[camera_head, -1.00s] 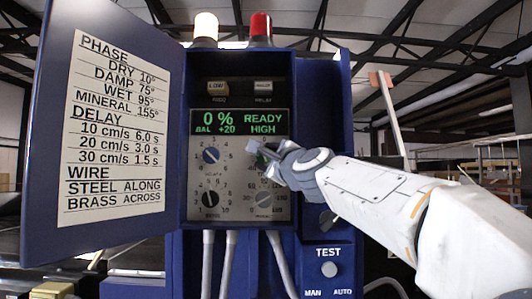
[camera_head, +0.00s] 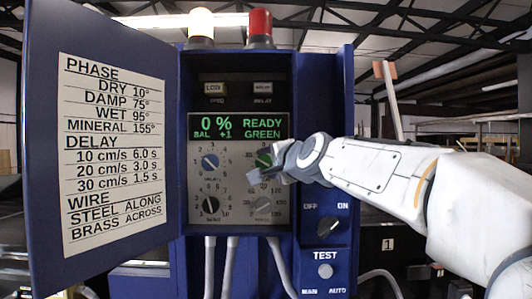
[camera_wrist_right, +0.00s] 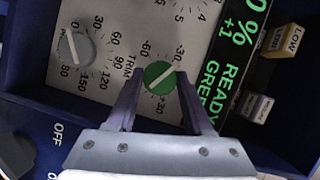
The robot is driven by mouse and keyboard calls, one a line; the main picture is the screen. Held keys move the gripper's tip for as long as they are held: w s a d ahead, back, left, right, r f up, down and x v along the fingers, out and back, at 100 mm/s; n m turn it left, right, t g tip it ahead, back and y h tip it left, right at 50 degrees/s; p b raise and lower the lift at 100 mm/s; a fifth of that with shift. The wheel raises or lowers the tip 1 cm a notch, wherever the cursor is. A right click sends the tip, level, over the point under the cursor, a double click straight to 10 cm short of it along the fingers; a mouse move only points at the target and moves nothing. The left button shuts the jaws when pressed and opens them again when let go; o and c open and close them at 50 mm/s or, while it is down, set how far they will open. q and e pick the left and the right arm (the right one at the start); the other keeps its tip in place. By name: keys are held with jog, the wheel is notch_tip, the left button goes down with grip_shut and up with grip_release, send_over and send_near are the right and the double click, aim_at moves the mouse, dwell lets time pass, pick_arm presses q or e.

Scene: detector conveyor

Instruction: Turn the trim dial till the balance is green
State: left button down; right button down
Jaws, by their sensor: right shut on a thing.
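The green trim dial (camera_wrist_right: 159,77) sits between the two fingers of my right gripper (camera_wrist_right: 160,88) in the right wrist view. My right gripper is shut on it. In the head view the right gripper (camera_head: 262,172) covers part of the dial (camera_head: 264,160) on the control panel. The display (camera_head: 238,127) reads 0 %, BAL +1, READY and GREEN. The same text shows turned and partly hidden in the right wrist view (camera_wrist_right: 230,60). My left gripper is not in view.
The cabinet door (camera_head: 105,60) stands open at the left. An OFF/ON switch (camera_head: 328,227) and a TEST button (camera_head: 325,271) are at the lower right.

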jog(key=shift+f, duration=0.1)
dwell(0.3)
jog(key=shift+c, duration=1.5)
grip_release()
jog(key=shift+s, duration=0.1)
jog(key=b+v, duration=0.3)
jog(key=v, duration=0.7)
jog(key=shift+s, duration=0.1)
